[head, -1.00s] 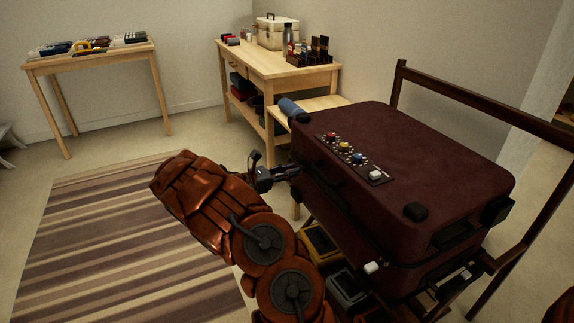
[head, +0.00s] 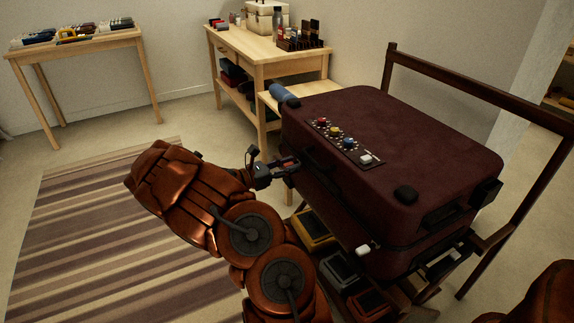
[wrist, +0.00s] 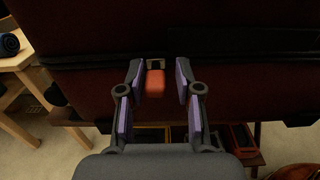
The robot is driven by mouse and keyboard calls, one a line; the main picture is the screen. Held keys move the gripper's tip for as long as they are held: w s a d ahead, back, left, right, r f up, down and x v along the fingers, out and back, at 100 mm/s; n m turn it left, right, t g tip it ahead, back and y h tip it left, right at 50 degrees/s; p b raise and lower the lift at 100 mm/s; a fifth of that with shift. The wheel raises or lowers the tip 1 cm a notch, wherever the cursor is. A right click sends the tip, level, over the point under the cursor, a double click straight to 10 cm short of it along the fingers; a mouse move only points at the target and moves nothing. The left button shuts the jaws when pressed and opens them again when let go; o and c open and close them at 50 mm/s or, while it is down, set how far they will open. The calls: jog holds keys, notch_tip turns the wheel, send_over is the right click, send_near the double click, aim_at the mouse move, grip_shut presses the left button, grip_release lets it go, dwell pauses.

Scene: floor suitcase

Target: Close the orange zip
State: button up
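The dark maroon suitcase (head: 400,140) lies flat and shut-looking on a rack in the head view, with a dark seam along its side. The orange zip pull (wrist: 155,84) hangs from a small metal slider (wrist: 155,64) on the seam in the wrist view. My gripper (wrist: 158,75) is open, with one finger on each side of the pull. A gap shows between the pull and each finger, wider on the right. In the head view my gripper (head: 288,165) is at the suitcase's left side, and the pull is hard to make out there.
A white pull (head: 366,249) hangs at the near corner of the suitcase. Several coloured knobs sit on a panel (head: 344,142) on the lid. Open bins (head: 314,232) stand below. A rolled blue thing (head: 283,94) lies behind on a wooden bench. The striped rug (head: 90,230) is clear.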

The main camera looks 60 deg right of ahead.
jog(key=shift+o, duration=0.6)
jog(key=shift+w+a+r, duration=0.1)
jog(key=shift+w, duration=0.05)
jog(key=shift+w+a, duration=0.15)
jog(key=shift+a, duration=0.1)
jog(key=v, duration=1.1)
